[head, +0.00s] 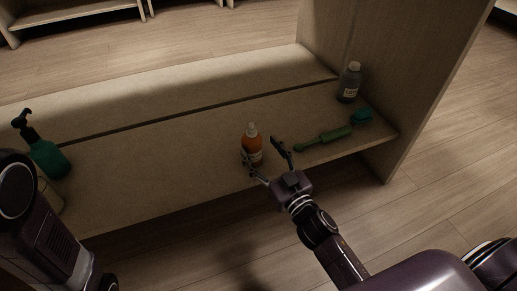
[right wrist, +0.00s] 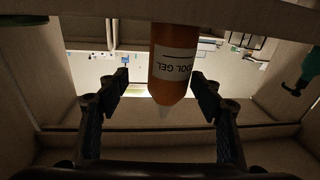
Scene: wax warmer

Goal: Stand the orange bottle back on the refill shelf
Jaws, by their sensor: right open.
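The orange bottle (head: 250,142) with a pale cap stands upright on the shelf board (head: 185,155), near its front edge. My right gripper (head: 260,150) is open at the bottle, with one finger on either side of it in the picture. In the right wrist view, which is upside down, the orange bottle (right wrist: 174,62) with its white label shows between the two open fingers (right wrist: 160,84). Gaps show on both sides, so the fingers look clear of it. My left arm shows at the left, but its gripper is not visible.
A green brush (head: 325,138) lies on the board to the right. A grey bottle (head: 349,83) stands behind it by the side panel (head: 400,75). A green pump bottle (head: 48,158) stands at the far left. The board's middle is clear.

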